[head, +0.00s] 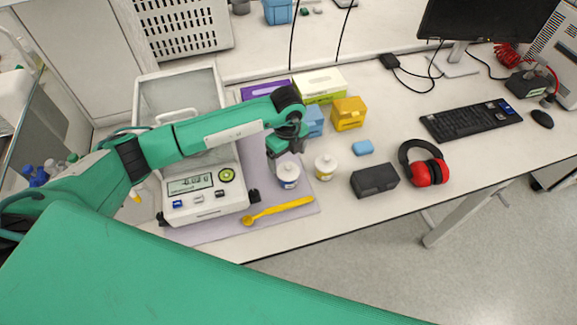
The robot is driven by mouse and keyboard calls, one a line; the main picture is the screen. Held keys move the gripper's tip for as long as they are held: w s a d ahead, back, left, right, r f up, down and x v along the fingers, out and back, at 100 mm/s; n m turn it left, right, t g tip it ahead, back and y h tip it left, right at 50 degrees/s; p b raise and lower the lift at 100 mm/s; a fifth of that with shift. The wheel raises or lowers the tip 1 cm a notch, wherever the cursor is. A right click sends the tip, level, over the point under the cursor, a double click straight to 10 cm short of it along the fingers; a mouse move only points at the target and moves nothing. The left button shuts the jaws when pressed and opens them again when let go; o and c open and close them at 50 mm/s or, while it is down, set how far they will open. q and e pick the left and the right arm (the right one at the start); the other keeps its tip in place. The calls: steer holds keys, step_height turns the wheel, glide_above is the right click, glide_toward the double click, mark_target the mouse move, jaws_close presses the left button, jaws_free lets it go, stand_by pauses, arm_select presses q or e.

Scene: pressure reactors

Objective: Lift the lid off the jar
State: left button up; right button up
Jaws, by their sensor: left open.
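A small white jar (288,180) with a blue label stands upright on the grey mat (215,232), right of the balance. Its pale lid (288,168) is on top. My left gripper (285,153) is open and points down just above and behind the jar. Its fingers are small and partly hidden by my wrist, and I cannot tell whether they touch the lid. My right gripper is not in view.
A yellow spoon (280,209) lies in front. A black box (374,180) and red earmuffs (430,172) lie farther right.

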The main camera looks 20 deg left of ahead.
mark_target(288, 164)
arm_select(q)
steer(key=shift+s+f+p, duration=0.1)
steer(key=shift+f+p, duration=0.45)
steer(key=shift+p, duration=0.2)
step_height(288, 164, down, 3)
steer(key=shift+d+f+p, duration=0.1)
steer(key=shift+p, duration=0.7)
steer(key=shift+f, duration=0.35)
steer(key=c, duration=1)
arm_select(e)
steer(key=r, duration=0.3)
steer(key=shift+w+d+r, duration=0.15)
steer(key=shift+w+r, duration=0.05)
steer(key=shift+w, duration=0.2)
